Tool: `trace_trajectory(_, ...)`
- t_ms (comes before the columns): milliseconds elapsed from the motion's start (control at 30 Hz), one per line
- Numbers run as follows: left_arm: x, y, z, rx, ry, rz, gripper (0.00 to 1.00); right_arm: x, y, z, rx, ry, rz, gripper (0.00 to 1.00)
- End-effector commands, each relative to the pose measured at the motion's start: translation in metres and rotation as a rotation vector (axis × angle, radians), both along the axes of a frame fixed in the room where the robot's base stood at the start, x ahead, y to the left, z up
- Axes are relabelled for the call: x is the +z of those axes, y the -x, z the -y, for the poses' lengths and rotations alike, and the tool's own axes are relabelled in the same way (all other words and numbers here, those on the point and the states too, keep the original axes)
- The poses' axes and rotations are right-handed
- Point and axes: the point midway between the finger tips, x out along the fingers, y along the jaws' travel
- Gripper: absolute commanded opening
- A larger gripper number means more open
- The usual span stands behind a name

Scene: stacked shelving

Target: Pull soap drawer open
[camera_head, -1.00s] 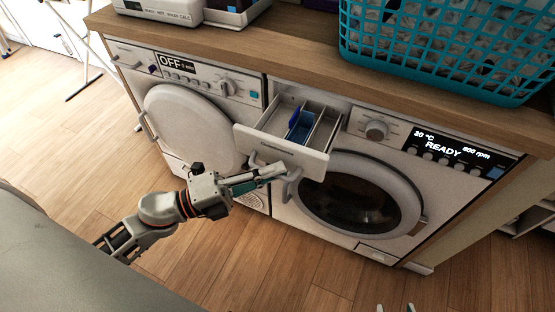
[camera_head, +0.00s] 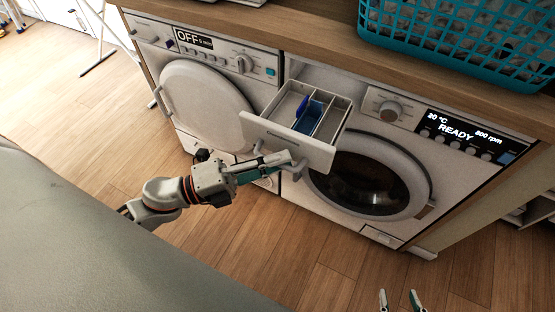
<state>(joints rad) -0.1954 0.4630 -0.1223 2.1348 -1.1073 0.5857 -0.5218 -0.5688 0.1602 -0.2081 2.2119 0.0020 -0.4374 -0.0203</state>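The soap drawer (camera_head: 285,142) is white and stands pulled out from the upper left of the right-hand washing machine (camera_head: 378,118). Its compartments show from above, with a blue insert (camera_head: 309,115) in the middle. My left gripper (camera_head: 292,164) is at the lower edge of the drawer front, with its fingers pointing right. It seems to touch the front, but the finger gap is unclear and contact behind the front is hidden. My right gripper (camera_head: 400,300) shows only its two fingertips at the bottom right edge, apart and empty, far from the drawer.
The round door (camera_head: 368,185) of the machine is shut, just below the drawer. A second machine (camera_head: 205,95) stands to the left. A wooden counter (camera_head: 310,45) runs above, with a teal laundry basket (camera_head: 460,45) on it. The wooden floor (camera_head: 270,245) in front is clear.

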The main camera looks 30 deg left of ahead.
Motion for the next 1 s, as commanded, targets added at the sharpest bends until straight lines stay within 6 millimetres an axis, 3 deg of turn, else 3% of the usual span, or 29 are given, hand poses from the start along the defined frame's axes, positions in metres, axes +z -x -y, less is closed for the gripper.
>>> trace_trajectory(333, -0.002, 0.008, -0.009, 0.0, -0.001, -0.003, 0.16, 0.001, -0.002, 0.0, -0.002, -0.002, 0.003, 0.4)
trace_trajectory(700, -0.011, 0.057, -0.061, 0.001, -0.001, -0.004, 0.16, 0.0, -0.001, 0.0, 0.0, 0.0, 0.001, 0.4)
trace_trajectory(1000, -0.014, 0.079, -0.086, 0.0, -0.001, -0.001, 0.16, 0.0, -0.001, 0.0, 0.0, 0.0, 0.001, 0.4)
